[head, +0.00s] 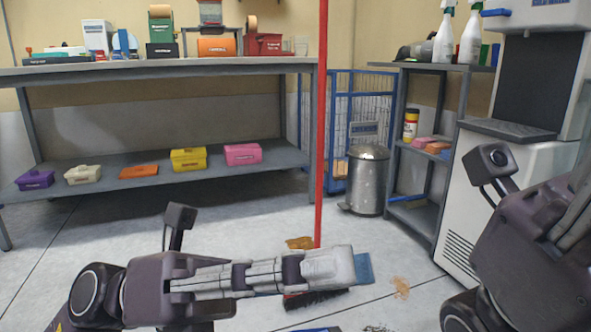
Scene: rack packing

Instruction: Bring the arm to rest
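My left arm comes in low from the left. Its gripper (330,268) points right, above the floor, and shows side-on. Its fingers overlap in this view, so I cannot tell whether they are open or shut. I see nothing clearly held in it. Part of my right arm, with its dark gripper body (530,235), shows at the right edge. Its fingertips are cut off or hidden.
A long workbench (170,68) stands at the back left, with several coloured boxes on its lower shelf. A metal bin (367,180), a shelf rack (420,213) and a white machine (515,180) stand at the right.

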